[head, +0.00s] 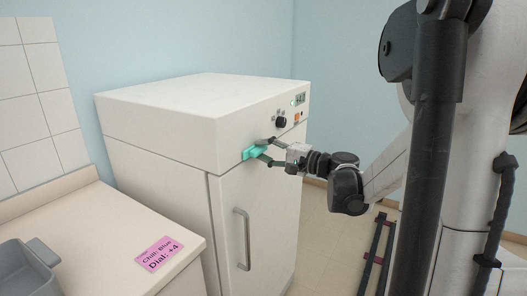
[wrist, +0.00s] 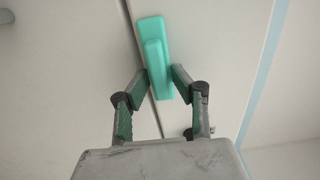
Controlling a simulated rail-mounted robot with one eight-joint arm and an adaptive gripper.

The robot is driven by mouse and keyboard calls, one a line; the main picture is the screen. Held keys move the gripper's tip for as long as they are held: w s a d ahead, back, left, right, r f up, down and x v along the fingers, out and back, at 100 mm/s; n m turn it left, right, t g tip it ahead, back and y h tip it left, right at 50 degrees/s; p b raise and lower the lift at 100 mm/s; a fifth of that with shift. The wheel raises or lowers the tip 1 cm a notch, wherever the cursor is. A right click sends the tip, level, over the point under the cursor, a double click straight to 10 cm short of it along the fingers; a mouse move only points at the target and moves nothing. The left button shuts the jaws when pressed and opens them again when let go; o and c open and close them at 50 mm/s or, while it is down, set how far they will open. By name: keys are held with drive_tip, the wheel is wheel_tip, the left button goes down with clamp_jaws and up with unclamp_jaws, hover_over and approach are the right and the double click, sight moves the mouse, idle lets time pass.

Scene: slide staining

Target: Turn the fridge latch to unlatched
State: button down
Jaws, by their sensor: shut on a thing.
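The fridge latch (head: 252,153) is a teal piece on the front of the white fridge (head: 160,150), at the seam between the top panel and the door. In the wrist view the latch (wrist: 153,50) shows as a raised bar over a plate of the same colour, its long side running roughly along the dark seam. My gripper (head: 266,151) reaches it from the right and is shut on it. In the wrist view the two fingers (wrist: 164,76) lie one on each side of the bar's near end. The exact finger contact is small in the head view.
The fridge door handle (head: 242,239) is a vertical bar below the latch. A dark knob (head: 281,122) and a small display (head: 299,99) sit on the top panel. A counter (head: 100,240) with a pink note (head: 159,254) and a grey tray (head: 25,268) stands at left.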

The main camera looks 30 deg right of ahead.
drive_tip(key=c, duration=1.7)
unclamp_jaws()
drive_tip(key=v, duration=1.2)
